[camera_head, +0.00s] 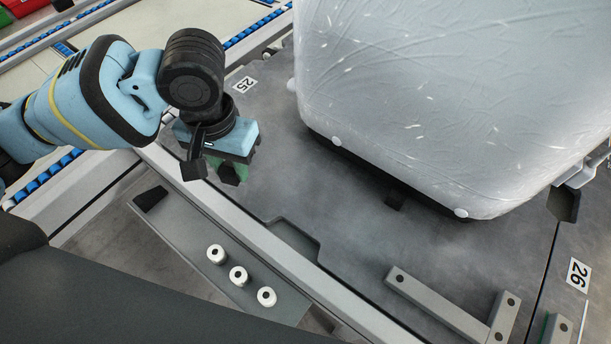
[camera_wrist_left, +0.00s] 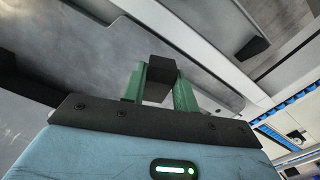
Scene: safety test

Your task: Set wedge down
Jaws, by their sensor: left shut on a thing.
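My left gripper (camera_head: 232,174) is shut on a small black wedge, which shows dark between the green fingers in the head view (camera_head: 229,176). In the left wrist view the wedge (camera_wrist_left: 158,88) sits between the two green fingertips (camera_wrist_left: 160,92). The gripper points down over the grey metal deck, near its left edge and left of the large wrapped load. I cannot tell the gap between the wedge and the deck. A second black wedge (camera_head: 150,198) lies at the upper end of a grey side tray (camera_head: 185,222). My right gripper is not in view.
A large load in cloudy plastic wrap (camera_head: 450,95) fills the upper right of the deck (camera_head: 300,200). Three white rollers (camera_head: 238,276) stand on the tray. A grey bracket (camera_head: 440,300) is at lower right. Mid-deck is bare.

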